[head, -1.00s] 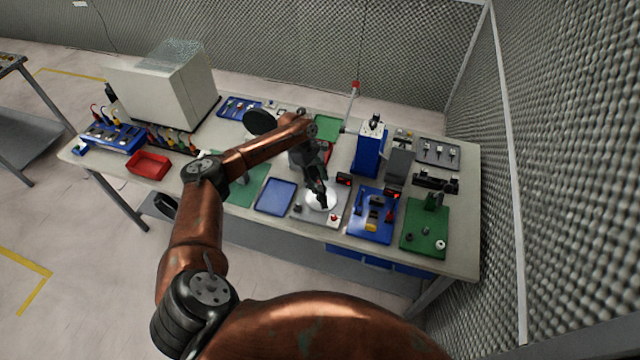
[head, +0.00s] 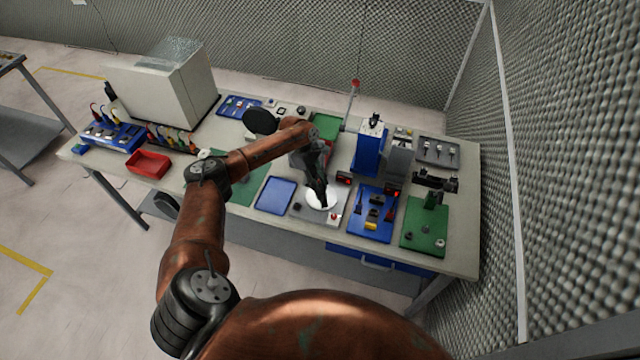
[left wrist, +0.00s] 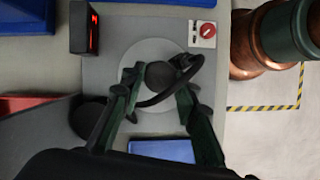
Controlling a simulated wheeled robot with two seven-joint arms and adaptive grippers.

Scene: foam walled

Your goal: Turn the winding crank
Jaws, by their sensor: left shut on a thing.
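The winding device is a grey plate with a pale round disc (left wrist: 150,48), which also shows in the head view (head: 333,201). A dark round knob (left wrist: 160,74) and a curved black bar stand over the disc in the left wrist view; I take them as the winding crank. My left gripper (left wrist: 158,90) has its green-black fingers on either side of the knob, shut on it. In the head view the left gripper (head: 322,198) points down over the disc and hides the crank. My right gripper is not in view.
A red digit display (left wrist: 84,28) and a red switch (left wrist: 207,30) sit beside the disc. A blue tray (head: 276,195) lies to its left, and a blue tool tray (head: 371,230) to its right. A blue upright machine (head: 368,150) stands behind.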

